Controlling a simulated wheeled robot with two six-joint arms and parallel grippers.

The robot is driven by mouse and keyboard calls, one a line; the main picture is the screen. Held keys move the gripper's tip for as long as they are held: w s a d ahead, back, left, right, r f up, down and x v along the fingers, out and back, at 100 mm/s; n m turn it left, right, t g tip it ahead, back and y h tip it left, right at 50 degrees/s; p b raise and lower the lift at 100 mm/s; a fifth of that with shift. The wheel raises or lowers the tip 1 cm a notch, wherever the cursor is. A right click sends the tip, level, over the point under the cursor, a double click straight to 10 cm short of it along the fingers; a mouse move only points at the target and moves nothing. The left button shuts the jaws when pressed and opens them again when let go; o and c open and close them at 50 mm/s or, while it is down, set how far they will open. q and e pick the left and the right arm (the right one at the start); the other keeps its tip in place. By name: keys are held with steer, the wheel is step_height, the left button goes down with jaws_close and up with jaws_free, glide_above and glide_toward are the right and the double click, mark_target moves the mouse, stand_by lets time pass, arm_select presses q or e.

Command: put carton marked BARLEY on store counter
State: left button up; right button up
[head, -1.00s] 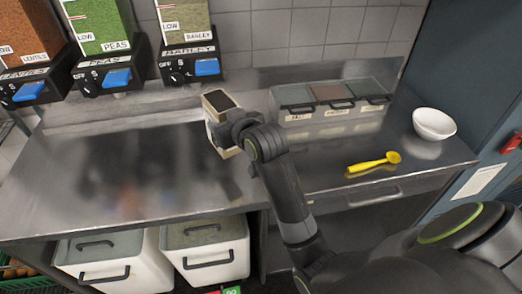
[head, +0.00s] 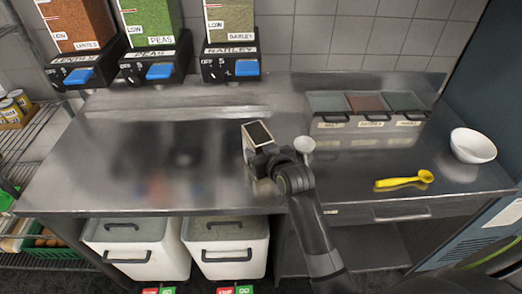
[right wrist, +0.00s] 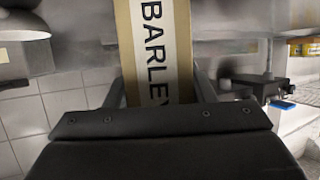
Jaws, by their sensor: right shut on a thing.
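The carton marked BARLEY (head: 258,135) is a small tan box with a white label and a dark top. It is in my right gripper (head: 262,158), above or at the steel counter (head: 110,190); I cannot tell whether its base touches. In the right wrist view the carton (right wrist: 155,50) stands between the fingers, with BARLEY in black letters on it, and the right gripper (right wrist: 160,95) is shut on it. My left gripper is not in view.
Dispensers labelled LENTILS, PEAS and BARLEY (head: 230,45) hang on the wall. A lidded three-part bin (head: 370,130), a white bowl (head: 473,146) and a yellow spoon (head: 402,182) are at the right. The counter's left half is clear. Two white bins (head: 227,262) stand below.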

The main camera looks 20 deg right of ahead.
steer(key=shift+f, duration=0.15)
steer(key=o, duration=1.3)
steer(key=shift+o, duration=0.2)
steer(key=b+v, duration=0.1)
steer(key=v, duration=1.1)
steer(key=shift+r, duration=0.25)
